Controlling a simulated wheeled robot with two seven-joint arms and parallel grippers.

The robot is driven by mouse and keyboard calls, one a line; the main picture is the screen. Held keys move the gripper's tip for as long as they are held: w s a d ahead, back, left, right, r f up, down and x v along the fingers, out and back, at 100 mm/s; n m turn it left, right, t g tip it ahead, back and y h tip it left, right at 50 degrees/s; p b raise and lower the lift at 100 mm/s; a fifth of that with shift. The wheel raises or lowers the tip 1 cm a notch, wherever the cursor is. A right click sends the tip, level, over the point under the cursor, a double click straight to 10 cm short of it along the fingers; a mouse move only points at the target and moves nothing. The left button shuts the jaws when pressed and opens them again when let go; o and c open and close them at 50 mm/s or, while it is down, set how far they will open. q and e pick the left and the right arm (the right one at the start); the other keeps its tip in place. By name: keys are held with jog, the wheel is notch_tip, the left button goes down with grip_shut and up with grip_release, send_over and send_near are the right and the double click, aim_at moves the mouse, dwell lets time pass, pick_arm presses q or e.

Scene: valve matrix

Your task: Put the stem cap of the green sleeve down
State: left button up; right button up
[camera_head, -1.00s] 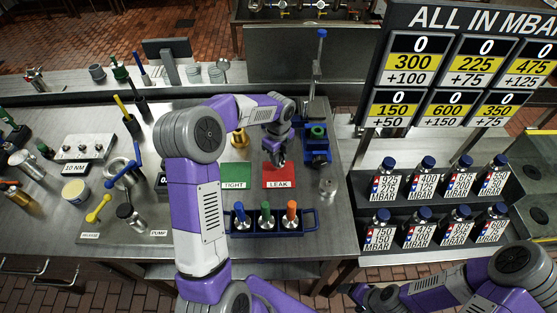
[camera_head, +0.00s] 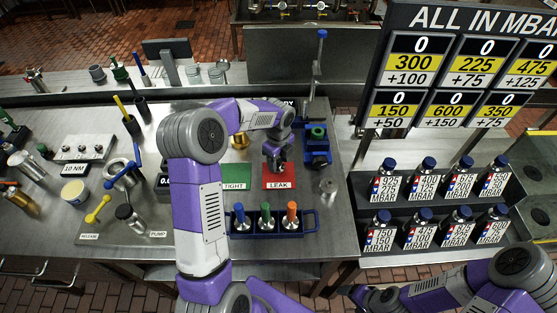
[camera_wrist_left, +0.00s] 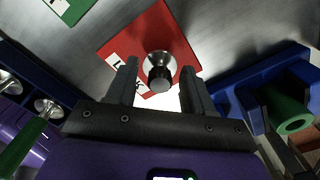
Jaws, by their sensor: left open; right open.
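A small silver stem cap with a dark, round end (camera_wrist_left: 160,72) is on the red LEAK mat (camera_wrist_left: 122,42) in the left wrist view. My left gripper (camera_wrist_left: 161,84) is open, with one finger on each side of the cap and a gap visible on both sides. In the head view, my left gripper (camera_head: 277,166) is low over the red mat (camera_head: 279,183) and hides the cap. The green sleeve (camera_head: 317,132) is in a blue fixture to the right of the mat; it also shows in the left wrist view (camera_wrist_left: 292,114). My right gripper (camera_head: 357,291) is open at the bottom, away from the bench objects.
The green TIGHT mat (camera_head: 236,177) lies left of the red one. A blue tray (camera_head: 253,229) with blue, green and orange-handled tools is in front. A small metal part (camera_head: 327,186) stands to the right. Labelled bottles (camera_head: 425,190) fill a rack further right.

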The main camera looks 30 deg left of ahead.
aim_at(279, 160)
pick_arm(q)
notch_tip(279, 160, up, 12)
jog(key=p, duration=0.1)
jog(key=shift+r+p, duration=0.15)
jog(key=shift+p, duration=0.25)
dwell(0.3)
